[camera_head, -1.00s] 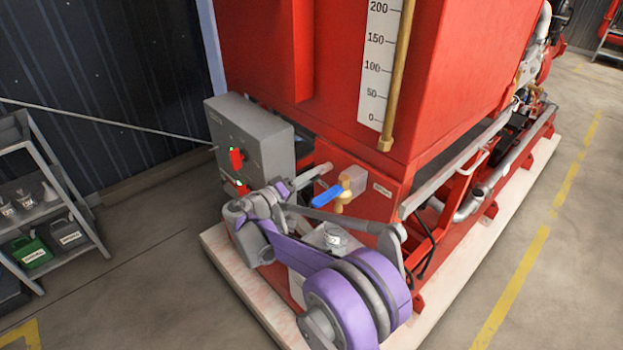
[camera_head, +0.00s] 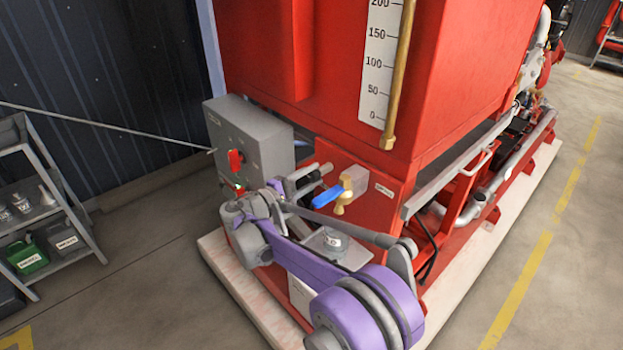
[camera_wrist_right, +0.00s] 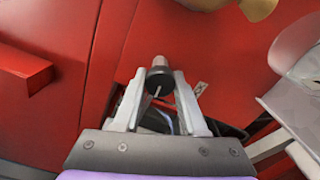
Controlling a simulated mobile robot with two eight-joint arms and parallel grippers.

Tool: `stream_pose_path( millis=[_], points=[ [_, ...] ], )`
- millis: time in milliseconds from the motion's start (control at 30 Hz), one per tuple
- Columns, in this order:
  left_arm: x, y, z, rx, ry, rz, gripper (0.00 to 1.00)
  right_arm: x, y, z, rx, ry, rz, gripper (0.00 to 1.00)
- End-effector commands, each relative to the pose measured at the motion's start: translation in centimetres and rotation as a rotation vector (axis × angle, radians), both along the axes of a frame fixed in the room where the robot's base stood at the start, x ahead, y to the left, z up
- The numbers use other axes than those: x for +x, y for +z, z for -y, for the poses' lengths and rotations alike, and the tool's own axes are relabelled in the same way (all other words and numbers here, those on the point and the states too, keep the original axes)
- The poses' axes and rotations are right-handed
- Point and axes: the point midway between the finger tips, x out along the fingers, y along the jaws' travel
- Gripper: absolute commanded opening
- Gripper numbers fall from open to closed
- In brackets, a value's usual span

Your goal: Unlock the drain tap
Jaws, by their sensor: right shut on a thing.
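The drain tap is a brass valve (camera_head: 343,202) with a blue lever (camera_head: 327,197), on the front of the red pump base. My right gripper (camera_head: 312,178) is to the left of the tap, close to the red panel. In the right wrist view, my right gripper (camera_wrist_right: 160,90) is shut on a small black cylinder (camera_wrist_right: 158,82) with a grey end. I cannot tell what the cylinder is or whether it is fixed to anything. Brass (camera_wrist_right: 257,8) shows at the top edge there. My left gripper is not in view.
A grey control box (camera_head: 250,140) with a red switch is left of the tap. A small platform (camera_head: 325,242) with a labelled container (camera_head: 335,240) lies below, close to my right arm. A shelf (camera_head: 45,205) stands at far left. Open floor lies to the right.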

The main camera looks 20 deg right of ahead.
Motion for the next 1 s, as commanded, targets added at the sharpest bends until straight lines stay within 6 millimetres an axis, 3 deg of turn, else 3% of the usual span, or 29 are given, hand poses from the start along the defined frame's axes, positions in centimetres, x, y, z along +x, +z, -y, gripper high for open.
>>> stream_pose_path(
  millis=[767, 800, 933, 1000],
  points=[
    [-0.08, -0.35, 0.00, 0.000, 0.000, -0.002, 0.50, 0.01, 0.02, 0.00, -0.034, 0.000, -0.097, 0.00],
    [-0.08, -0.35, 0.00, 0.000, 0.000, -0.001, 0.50, 0.01, 0.02, 0.00, -0.034, 0.000, -0.097, 0.46],
    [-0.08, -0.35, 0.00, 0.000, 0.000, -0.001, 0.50, 0.00, 0.01, 0.00, -0.034, 0.000, -0.096, 0.70],
    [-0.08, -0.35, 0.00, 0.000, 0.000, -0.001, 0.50, 0.00, 0.01, 0.00, -0.034, 0.000, -0.096, 0.71]
  ],
)
